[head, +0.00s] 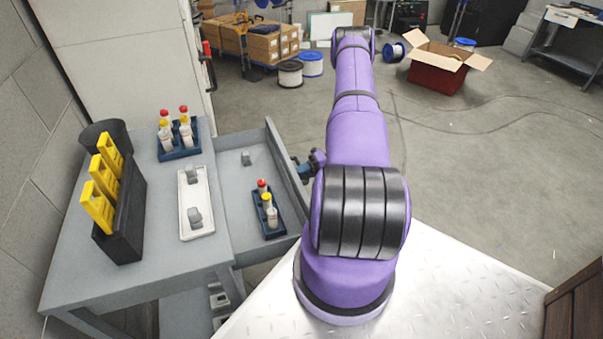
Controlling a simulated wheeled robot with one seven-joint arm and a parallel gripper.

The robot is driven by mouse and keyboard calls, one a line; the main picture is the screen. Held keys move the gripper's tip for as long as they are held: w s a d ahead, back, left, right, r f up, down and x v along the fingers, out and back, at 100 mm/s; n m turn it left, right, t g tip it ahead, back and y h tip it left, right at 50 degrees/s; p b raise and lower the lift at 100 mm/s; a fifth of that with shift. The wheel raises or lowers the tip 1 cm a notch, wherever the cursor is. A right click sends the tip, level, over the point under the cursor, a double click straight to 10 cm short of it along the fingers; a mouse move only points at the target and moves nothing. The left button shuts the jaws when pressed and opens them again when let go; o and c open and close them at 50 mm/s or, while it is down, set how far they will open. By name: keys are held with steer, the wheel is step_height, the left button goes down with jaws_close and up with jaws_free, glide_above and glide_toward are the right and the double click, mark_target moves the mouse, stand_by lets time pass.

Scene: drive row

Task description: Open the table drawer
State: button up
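The grey table (75,260) stands at the left in the head view. Its drawer (237,197) is pulled out to the right, with its inside in plain view. Inside it are a small blue rack (278,224) with two bottles, one red-capped and one yellow-capped, and a small grey piece (246,158). My gripper (308,167) is at the outer side of the drawer front, near its middle. My purple arm hides part of the gripper. I cannot see the drawer handle clearly or tell whether the fingers are closed on it.
On the tabletop are a blue rack of bottles (180,150), a white tray (196,222) with grey pieces, a black holder (125,220) with yellow tools and a dark cup (103,133). A red box (437,75) and spools stand farther back. The middle floor is mostly clear.

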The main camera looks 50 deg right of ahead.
steer(key=o, duration=0.4)
steer(key=v, duration=1)
steer(key=shift+s+d, duration=0.2)
steer(key=shift+d, duration=0.1)
